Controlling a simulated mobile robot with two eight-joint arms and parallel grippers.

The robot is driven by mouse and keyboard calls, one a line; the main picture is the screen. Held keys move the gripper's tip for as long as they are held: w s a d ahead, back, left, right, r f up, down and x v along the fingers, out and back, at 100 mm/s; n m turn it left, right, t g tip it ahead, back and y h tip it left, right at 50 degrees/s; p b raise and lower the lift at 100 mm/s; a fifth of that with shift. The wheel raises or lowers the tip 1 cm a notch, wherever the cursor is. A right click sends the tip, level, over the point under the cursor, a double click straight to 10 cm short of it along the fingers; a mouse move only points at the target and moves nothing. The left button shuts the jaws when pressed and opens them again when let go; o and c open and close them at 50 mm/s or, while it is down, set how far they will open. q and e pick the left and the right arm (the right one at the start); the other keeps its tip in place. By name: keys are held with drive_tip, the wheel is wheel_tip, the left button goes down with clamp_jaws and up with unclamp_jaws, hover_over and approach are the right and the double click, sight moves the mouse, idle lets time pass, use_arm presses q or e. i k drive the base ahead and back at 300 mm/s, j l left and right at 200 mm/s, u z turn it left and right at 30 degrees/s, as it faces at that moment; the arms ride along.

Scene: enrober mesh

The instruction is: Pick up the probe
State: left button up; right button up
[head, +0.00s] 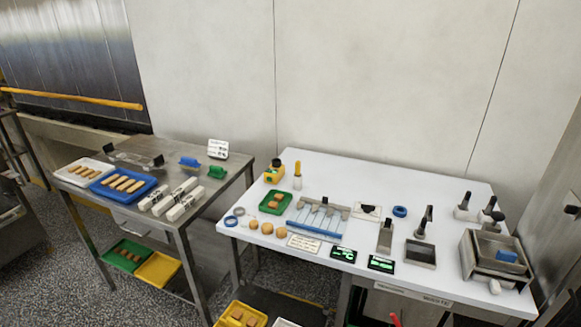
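A slim yellow-handled tool (298,168) stands upright in a small white holder (297,183) at the back left of the white table (350,175). It looks like the probe, though it is too small to be certain. A yellow and black handheld device (274,172) stands just left of it, apart from it. Neither of my grippers shows in the head view.
A green tray (264,206) with brown pieces, round brown items (267,228) and a blue-edged mesh rack (315,229) lie in front. Metal tools and a steel box (467,258) stand right. A steel table (215,185) with trays stands left.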

sight(298, 173)
drive_tip(key=i+j, duration=0.15)
drive_tip(key=j, duration=0.2)
drive_tip(key=i+j+z, duration=0.1)
drive_tip(key=j, duration=0.25)
drive_tip(key=i+j, duration=0.2)
drive_tip(key=j, duration=0.15)
drive_tip(key=i+j+z, duration=0.15)
drive_tip(key=j, duration=0.15)
drive_tip(key=i+j, duration=0.1)
drive_tip(key=j, duration=0.3)
drive_tip(key=i+j+z, duration=0.1)
drive_tip(key=j, duration=0.25)
